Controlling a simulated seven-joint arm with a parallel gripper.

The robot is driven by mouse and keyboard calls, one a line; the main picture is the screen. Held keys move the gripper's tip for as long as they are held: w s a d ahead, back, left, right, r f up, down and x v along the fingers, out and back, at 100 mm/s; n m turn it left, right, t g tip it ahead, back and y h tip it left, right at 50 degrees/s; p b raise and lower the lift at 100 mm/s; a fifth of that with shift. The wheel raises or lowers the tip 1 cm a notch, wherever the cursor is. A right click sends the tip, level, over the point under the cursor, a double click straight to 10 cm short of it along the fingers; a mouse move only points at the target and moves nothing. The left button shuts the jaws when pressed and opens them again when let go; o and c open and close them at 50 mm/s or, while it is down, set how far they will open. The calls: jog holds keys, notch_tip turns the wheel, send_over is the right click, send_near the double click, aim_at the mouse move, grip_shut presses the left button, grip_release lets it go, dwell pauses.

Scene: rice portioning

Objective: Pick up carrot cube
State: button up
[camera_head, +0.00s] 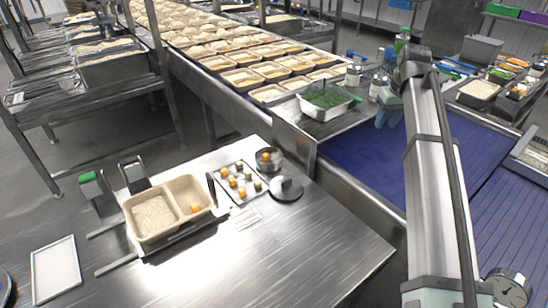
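Another orange cube (195,207) lies in the right compartment of a beige two-compartment container (182,231), whose left compartment holds rice (153,216). One more orange cube (266,157) shows in a small round steel bowl (277,164) behind the white tray (222,170). My arm stands at the right, away from the cubes.
A white board (55,270) lies front left. The table's right front is clear. A blue conveyor (362,165) runs beyond its edge.

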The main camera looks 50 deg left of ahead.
jog(key=s+a+n, duration=0.1)
jog(key=s+a, duration=0.3)
jog(key=s+a+r+n, duration=0.1)
jog(key=s+a, duration=0.3)
jog(key=s, duration=0.1)
jog(key=s+a+n, duration=0.1)
jog(key=s+a, duration=0.3)
jog(key=shift+s+a+r+g+h, duration=0.2)
jog(key=shift+a+g+h, duration=0.1)
jog(key=shift+g, duration=0.1)
jog(key=s+a+f+n, duration=0.2)
jog(key=s+a, duration=0.3)
jog(key=a, duration=0.2)
jog(key=h, duration=0.1)
send_over(266, 155)
notch_tip(266, 155, down, 5)
jog(key=shift+n, duration=0.4)
jog(key=f, duration=0.8)
jog(key=shift+w+a, duration=0.15)
jog(key=shift+w, duration=0.05)
jog(key=shift+s+d+f, duration=0.1)
jog(key=shift+f, duration=1.15)
jog(key=shift+s+d+f, duration=0.1)
jog(key=shift+f, duration=1.15)
grip_shut()
